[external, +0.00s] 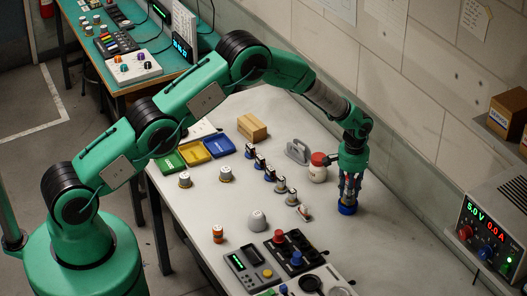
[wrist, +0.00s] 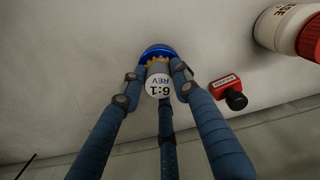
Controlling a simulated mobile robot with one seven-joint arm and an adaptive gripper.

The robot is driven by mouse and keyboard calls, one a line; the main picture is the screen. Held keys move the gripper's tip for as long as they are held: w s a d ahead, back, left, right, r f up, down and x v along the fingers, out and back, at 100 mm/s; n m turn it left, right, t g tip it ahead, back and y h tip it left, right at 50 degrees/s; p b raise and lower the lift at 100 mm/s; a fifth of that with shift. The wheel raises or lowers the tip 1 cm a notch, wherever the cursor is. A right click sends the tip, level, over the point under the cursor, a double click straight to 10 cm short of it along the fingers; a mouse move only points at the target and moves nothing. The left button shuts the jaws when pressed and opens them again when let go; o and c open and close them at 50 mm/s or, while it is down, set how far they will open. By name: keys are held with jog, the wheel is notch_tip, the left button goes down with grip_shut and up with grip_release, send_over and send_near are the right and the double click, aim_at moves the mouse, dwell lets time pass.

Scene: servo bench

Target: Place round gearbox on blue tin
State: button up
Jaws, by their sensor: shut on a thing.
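The round gearbox (wrist: 158,85) is a grey cylinder with a white end face marked "6:1 REV" and a yellow toothed ring at its far end. My gripper (external: 349,196) is shut on it, with three blue fingers around it, pointing down; the gripper also shows in the wrist view (wrist: 157,74). The blue tin (external: 347,209) is a low round blue shape directly under the fingertips. In the wrist view its blue rim (wrist: 154,49) shows just beyond the gearbox. The gearbox lines up over the tin, but I cannot tell whether they touch.
A white jar with a red lid (external: 318,169) stands left of my gripper, beside a grey handled object (external: 297,151). A small red block with a black knob (wrist: 227,90) lies close by in the wrist view. The bench (external: 395,222) is clear to the right.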

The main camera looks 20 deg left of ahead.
jog(key=shift+f, duration=0.2)
jog(key=o, duration=1.2)
jog(key=shift+r, duration=0.1)
notch_tip(320, 180, up, 12)
jog(key=b, duration=0.1)
jog(key=shift+r, duration=0.1)
dwell(0.4)
